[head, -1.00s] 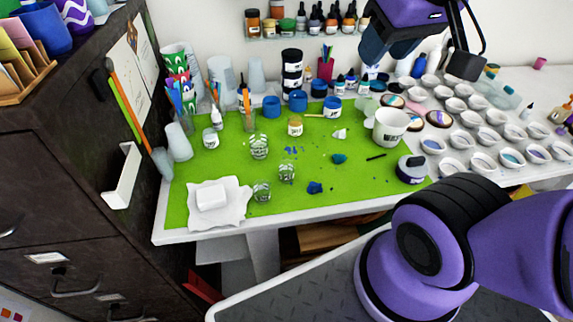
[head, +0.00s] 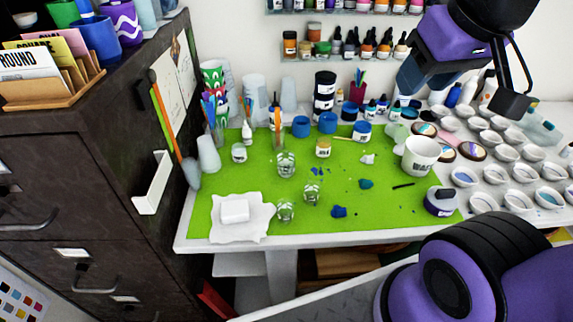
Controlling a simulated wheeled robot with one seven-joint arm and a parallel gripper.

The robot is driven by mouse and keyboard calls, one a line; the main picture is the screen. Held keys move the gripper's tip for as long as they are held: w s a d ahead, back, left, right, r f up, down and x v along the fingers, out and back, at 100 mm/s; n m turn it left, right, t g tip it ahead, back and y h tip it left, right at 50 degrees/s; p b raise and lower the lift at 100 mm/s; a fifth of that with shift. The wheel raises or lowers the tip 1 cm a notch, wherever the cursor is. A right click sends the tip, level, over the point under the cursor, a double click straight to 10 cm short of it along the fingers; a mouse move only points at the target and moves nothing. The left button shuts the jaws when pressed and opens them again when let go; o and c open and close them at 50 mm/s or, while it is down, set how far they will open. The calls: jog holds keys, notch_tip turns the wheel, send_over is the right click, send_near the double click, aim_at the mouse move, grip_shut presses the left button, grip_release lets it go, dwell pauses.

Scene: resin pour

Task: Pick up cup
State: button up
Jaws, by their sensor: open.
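Several cups are in the head view. A white cup (head: 420,157) with dark lettering stands upright at the right of the green mat (head: 255,175). Small clear cups stand on the mat: one (head: 286,164) near the middle, one (head: 311,194) in front of it and one (head: 286,211) near the front. An upside-down translucent cup (head: 208,153) stands at the mat's left edge. My gripper (head: 407,92) is open and empty at the upper right, above the back of the table and apart from the white cup. Its fingertips are small and partly hidden.
Many small bowls (head: 515,201) fill the table's right side. A lidded jar (head: 441,201) stands at the mat's right edge. Blue-lidded jars and bottles line the back under a shelf (head: 340,57). A dark cabinet (head: 95,150) borders the left.

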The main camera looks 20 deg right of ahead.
jog(key=shift+o, duration=0.2)
jog(key=o, duration=0.7)
jog(key=shift+w+a, duration=0.1)
jog(key=shift+w, duration=0.15)
jog(key=shift+o, duration=1)
jog(key=w+a+f+m+g+y, duration=0.1)
jog(key=w+f+m+g+y, duration=0.1)
jog(key=w, duration=0.6)
jog(key=shift+w+a+f+m+g+y, duration=0.35)
jog(key=shift+f+m+g, duration=0.45)
jog(key=shift+f+g, duration=0.2)
jog(key=w+f+m+g+y, duration=0.4)
jog(key=w+f+m+y, duration=0.35)
jog(key=w+f, duration=0.9)
jog(key=m+t+y, duration=0.1)
jog(key=m+y, duration=0.2)
jog(key=m, duration=0.3)
send_near(278, 162)
jog(key=shift+n, duration=0.25)
jog(key=shift+w+f+x, duration=0.1)
jog(key=shift+f+x, duration=0.05)
jog(key=shift+x, duration=1.05)
jog(key=shift+w+f+x, duration=0.1)
jog(key=shift+f+x, duration=0.05)
jog(key=shift+x, duration=1.05)
jog(key=shift+w+f+x, duration=0.15)
jog(key=shift+x, duration=1.1)
